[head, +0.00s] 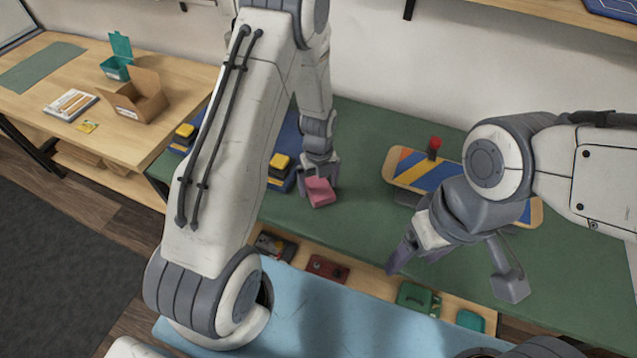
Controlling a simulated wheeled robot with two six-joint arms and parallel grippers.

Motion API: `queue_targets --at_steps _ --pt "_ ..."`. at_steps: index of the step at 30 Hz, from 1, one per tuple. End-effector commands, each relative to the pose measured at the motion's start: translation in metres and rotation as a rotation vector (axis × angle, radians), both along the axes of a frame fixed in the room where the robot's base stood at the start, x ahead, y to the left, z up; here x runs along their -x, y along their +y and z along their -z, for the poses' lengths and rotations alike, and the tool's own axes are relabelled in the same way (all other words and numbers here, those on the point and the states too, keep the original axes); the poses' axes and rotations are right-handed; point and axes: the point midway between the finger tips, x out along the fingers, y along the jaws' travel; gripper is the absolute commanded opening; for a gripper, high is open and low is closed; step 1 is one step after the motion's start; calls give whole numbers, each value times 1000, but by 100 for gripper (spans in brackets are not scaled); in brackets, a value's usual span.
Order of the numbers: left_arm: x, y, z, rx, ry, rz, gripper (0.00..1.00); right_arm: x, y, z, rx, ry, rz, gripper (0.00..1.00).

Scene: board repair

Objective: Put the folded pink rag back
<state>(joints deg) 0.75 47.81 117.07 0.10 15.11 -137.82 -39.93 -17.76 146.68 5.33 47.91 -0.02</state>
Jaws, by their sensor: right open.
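The folded pink rag (320,193) is in the head view, low over the green bench top (360,222), left of the striped board. My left gripper (319,182) points down with its fingers at the sides of the rag and looks shut on it. I cannot tell whether the rag touches the bench top. My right gripper (451,279) is wide open and empty, over the front part of the bench. Its arm hides part of the board.
A striped skateboard deck (408,168) lies on the bench with a red-topped item (434,148) at it. Blue-and-yellow blocks (280,166) stand left of the rag. A front drawer holds a green case (417,298) and a red item (327,268). A cardboard box (134,97) is on the left table.

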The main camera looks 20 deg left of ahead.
Motion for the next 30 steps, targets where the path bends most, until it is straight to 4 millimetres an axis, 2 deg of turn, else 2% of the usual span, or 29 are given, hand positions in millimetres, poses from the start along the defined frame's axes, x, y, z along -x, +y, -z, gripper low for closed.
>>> queue_targets --at_steps 4,8,21,27,30 --pt "0 0 -2 0 0 0 100 0 0 -2 0 0 0 70" --pt "-1 0 -14 0 -4 0 100 0 0 -1 0 0 0 70" --pt "-1 0 -102 -1 -5 0 100 0 0 4 0 0 0 70" --pt "0 -1 -122 0 -1 -4 100 0 0 4 0 0 0 70" --pt "5 -11 -132 2 -5 -54 100 0 0 4 0 0 0 70"
